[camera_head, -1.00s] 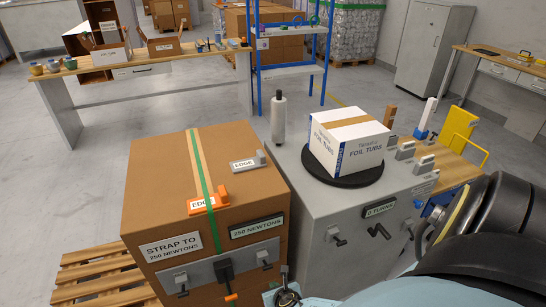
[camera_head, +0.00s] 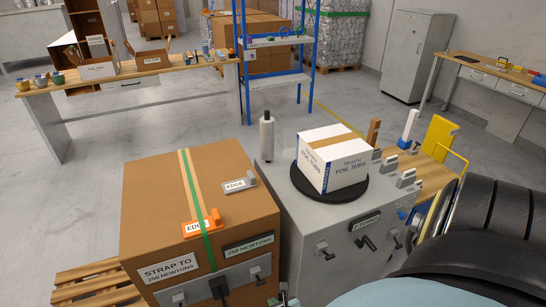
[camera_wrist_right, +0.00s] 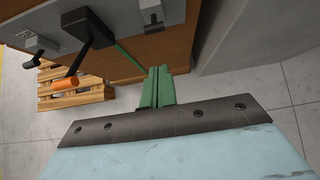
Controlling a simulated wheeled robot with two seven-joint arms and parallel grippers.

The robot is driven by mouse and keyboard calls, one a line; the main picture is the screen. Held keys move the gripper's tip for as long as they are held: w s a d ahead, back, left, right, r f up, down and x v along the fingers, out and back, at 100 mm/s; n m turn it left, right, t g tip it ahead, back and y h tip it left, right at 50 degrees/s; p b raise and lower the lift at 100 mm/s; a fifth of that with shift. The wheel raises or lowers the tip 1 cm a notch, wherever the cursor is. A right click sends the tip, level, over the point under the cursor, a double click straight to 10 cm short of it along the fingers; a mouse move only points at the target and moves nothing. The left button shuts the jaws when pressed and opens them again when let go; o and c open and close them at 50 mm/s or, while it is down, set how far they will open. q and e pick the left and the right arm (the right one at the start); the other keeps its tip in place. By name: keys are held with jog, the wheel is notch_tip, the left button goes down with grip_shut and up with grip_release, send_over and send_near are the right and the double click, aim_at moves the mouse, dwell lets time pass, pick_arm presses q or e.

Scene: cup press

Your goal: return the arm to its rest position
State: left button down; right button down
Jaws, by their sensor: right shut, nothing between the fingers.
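My right arm (camera_head: 465,245) fills the lower right of the head view. Only a small part of my right gripper (camera_head: 283,297) shows at the bottom edge, in front of the gap between the strapped carton (camera_head: 150,210) and the grey cabinet (camera_head: 308,215). In the right wrist view, the green fingers of my right gripper (camera_wrist_right: 157,88) are shut together with nothing between them. They are near the carton's front and apart from its lever (camera_wrist_right: 95,35). My left gripper is not in view.
A white foil tubs box (camera_head: 335,160) sits on a black turntable (camera_head: 330,190) on the cabinet. A green strap (camera_head: 194,190) crosses the carton, with an orange edge piece (camera_head: 203,227) under it. A wooden pallet (camera_head: 95,285) lies at lower left. Open floor (camera_head: 150,130) lies behind the carton.

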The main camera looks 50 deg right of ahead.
dwell(0.3)
jog(key=s+a+f+m+g+y+b, duration=0.2)
jog(key=s+a+f+m+g+b, duration=0.1)
jog(key=s+f+m, duration=0.7)
jog(key=s+a+f+m+g+y+b, duration=0.1)
jog(key=s+a+f+m+g+b, duration=0.3)
jog(key=s+f+m, duration=0.7)
jog(key=s+a+m+b, duration=0.2)
jog(key=s+m, duration=0.5)
jog(key=shift+s+y, duration=0.25)
jog(key=shift+y, duration=0.15)
jog(key=shift+a, duration=0.1)
